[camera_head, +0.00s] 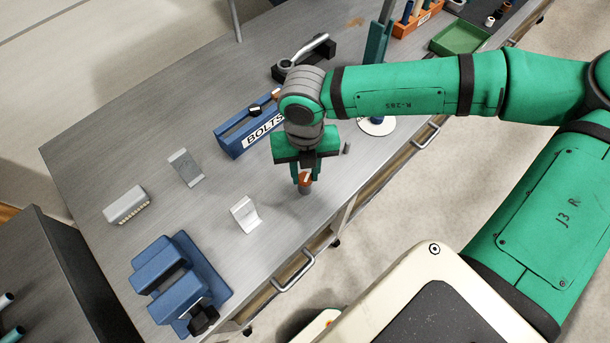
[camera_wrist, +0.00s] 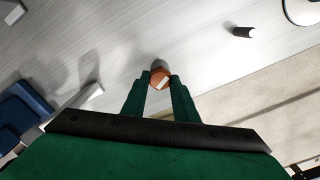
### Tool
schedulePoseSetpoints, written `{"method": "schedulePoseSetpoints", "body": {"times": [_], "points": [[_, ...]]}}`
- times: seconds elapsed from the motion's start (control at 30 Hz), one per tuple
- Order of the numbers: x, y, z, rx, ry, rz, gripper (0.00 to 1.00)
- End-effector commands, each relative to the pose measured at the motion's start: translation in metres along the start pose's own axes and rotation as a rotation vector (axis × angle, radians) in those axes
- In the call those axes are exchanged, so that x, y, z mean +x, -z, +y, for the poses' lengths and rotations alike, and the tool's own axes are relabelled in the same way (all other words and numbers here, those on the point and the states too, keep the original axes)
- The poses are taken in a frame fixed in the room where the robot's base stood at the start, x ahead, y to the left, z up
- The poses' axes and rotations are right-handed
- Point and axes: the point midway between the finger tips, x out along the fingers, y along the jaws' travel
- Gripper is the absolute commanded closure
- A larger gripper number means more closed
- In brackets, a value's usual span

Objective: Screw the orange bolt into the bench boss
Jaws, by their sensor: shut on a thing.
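The orange bolt (camera_head: 305,179) is between the fingertips of my gripper (camera_head: 305,170), near the front edge of the bench. In the wrist view the bolt's orange head (camera_wrist: 160,80), with a pale mark on it, sits between the two green fingers (camera_wrist: 161,86), which are shut on it. The bench boss (camera_head: 305,188) is a short grey-brown cylinder directly under the bolt; in the wrist view its edge (camera_wrist: 159,65) shows just behind the head. The bolt's shank is hidden, so I cannot tell how deep it sits in the boss.
A blue rack marked BOLTS (camera_head: 232,143) stands behind my gripper. A blue vise (camera_head: 178,280) is at the front left. A bent light-grey bracket (camera_head: 246,214) lies left of the boss, and a small dark cylinder (camera_head: 347,147) is to its right.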

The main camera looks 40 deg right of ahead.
Motion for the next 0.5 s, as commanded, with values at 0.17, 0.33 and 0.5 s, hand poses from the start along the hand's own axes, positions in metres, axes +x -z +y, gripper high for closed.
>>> {"method": "schedulePoseSetpoints", "body": {"times": [0.17,0.33,0.5], "points": [[-0.0003,-0.0019,-0.0010,0.207,0.002,-0.004,0.93],[-0.0001,-0.0019,-0.0014,0.379,0.002,-0.005,0.93],[0.0000,-0.0020,-0.0015,0.439,0.002,-0.005,0.93]]}}
